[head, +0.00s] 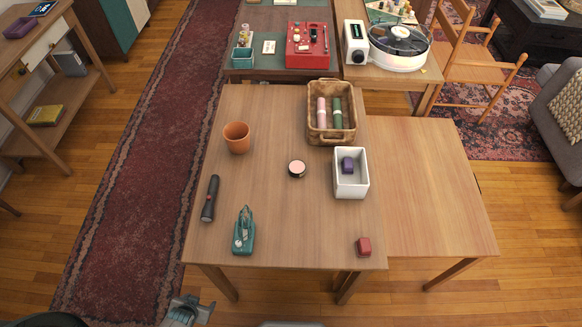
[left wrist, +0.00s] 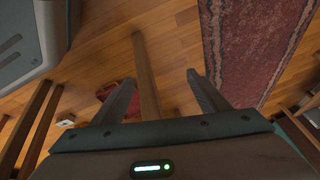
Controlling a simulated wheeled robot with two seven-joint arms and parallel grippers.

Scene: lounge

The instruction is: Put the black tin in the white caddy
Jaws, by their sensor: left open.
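A small round tin (head: 297,169), dark around the side with a pale pink top, lies near the middle of the wooden table. It is the only tin-like thing I see there. The white caddy (head: 337,187) stands to its right, apart from it, with a purple block (head: 347,165) inside. My left gripper (head: 197,309) is low at the bottom of the head view, in front of the table and far from the tin. In the left wrist view its two fingers (left wrist: 160,82) are spread with nothing between them. My right gripper is not in view.
On the table (head: 290,225) are a terracotta pot (head: 237,138), a black flashlight (head: 210,198), a teal tool (head: 243,236), a red block (head: 364,246) and a wicker basket (head: 318,136) holding two rolls. A bare side table (head: 425,190) adjoins on the right.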

